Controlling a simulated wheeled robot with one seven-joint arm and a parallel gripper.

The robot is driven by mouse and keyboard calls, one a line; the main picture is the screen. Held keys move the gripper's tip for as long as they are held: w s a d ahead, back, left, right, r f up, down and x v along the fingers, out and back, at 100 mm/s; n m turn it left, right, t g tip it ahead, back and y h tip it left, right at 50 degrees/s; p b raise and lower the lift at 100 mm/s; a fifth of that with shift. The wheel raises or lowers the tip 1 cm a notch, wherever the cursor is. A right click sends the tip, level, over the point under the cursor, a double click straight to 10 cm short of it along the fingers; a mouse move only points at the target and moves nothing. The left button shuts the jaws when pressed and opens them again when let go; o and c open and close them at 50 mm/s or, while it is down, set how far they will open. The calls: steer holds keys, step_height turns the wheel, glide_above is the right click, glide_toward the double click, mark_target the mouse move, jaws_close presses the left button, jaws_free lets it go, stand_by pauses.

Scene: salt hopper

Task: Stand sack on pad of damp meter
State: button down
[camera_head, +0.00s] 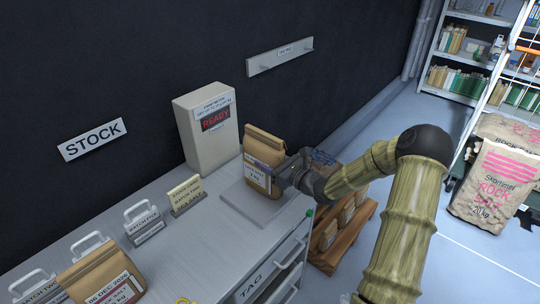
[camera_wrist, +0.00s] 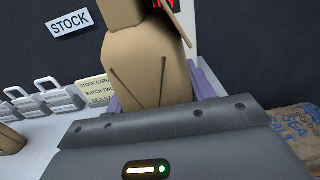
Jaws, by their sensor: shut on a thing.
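The brown paper sack (camera_head: 264,148) is upright over the grey pad (camera_head: 238,207) in front of the damp meter (camera_head: 204,150). The meter is a pale box whose red display reads READY. My gripper (camera_head: 276,175) is shut on the sack from the right. In the wrist view the sack (camera_wrist: 150,70) fills the space between the lavender fingers. I cannot tell whether its base touches the pad.
A stock card (camera_head: 186,195) stands left of the pad, with grey tags (camera_head: 144,222) further left. Another brown sack (camera_head: 102,278) is at the counter's near left. A wooden pallet (camera_head: 340,250) with sacks stands right of the counter. A wall rail (camera_head: 280,56) hangs behind.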

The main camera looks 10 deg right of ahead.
steer(key=shift+a+r, duration=0.1)
steer(key=shift+r, duration=0.1)
steer(key=c, duration=0.6)
jaws_free()
steer(key=shift+f, duration=0.25)
steer(key=shift+o, duration=0.2)
steer(key=shift+s+r, duration=0.1)
steer(key=shift+r, duration=0.1)
steer(key=v, duration=1.2)
steer(key=shift+b, duration=0.45)
steer(key=shift+f, duration=0.1)
